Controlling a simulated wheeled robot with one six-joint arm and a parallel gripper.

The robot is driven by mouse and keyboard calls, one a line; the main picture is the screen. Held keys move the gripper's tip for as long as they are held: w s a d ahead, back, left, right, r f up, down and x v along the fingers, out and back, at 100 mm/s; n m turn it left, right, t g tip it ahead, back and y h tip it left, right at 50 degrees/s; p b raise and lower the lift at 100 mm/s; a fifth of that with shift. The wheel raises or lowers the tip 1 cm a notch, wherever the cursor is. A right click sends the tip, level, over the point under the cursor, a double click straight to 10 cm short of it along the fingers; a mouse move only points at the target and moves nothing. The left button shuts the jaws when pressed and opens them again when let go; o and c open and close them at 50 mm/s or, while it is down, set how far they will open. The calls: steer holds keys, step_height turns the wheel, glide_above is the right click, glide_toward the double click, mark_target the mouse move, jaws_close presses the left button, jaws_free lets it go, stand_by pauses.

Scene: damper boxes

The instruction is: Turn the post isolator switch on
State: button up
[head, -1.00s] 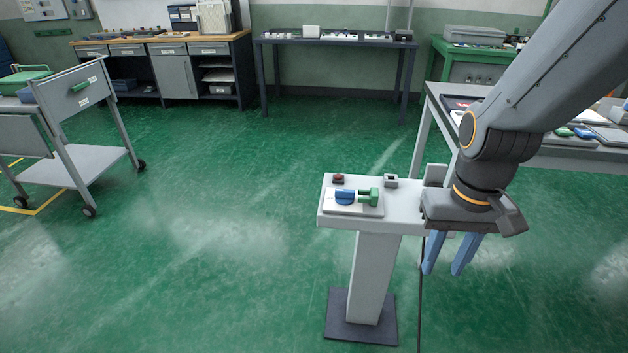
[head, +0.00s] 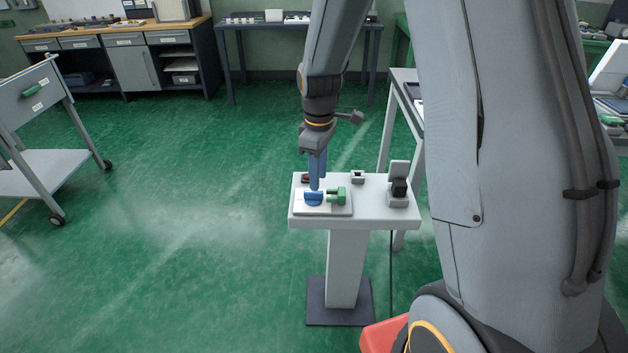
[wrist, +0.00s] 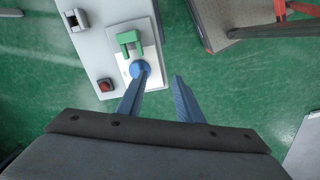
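A grey post (head: 345,270) has a tabletop-like head carrying a white plate (head: 340,209). On the plate are a round blue knob (head: 313,199) and a green handle-shaped part (head: 337,194). No readable label marks which is the isolator switch. In the wrist view the blue knob (wrist: 140,69) lies at the left fingertip, with the green part (wrist: 129,40) beyond it. My gripper (head: 316,186) points down at the blue knob. Its blue fingers (wrist: 161,77) are apart with nothing between them. I cannot tell whether the left finger touches the knob.
A red button (head: 305,177), a small grey box (head: 357,177) and a grey-and-black device (head: 398,188) share the post's head. A grey-legged table (head: 391,125) stands behind to the right. A cart (head: 40,160) stands at the left. Green floor is open between.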

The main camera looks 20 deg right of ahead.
mark_target(313, 192)
steer(key=w+n, duration=0.1)
steer(key=w+f+n+p, duration=0.1)
steer(key=w, duration=0.1)
steer(key=w+f+n+p, duration=0.1)
steer(key=w, duration=0.1)
steer(key=shift+w+d+f+n, duration=0.2)
steer(key=shift+w+n, duration=0.05)
steer(key=shift+n, duration=0.15)
steer(key=shift+w+f+p, duration=0.1)
steer(key=shift+f+p, duration=0.9)
steer(key=shift+f, duration=2.95)
steer(key=shift+c, duration=0.5)
jaws_close()
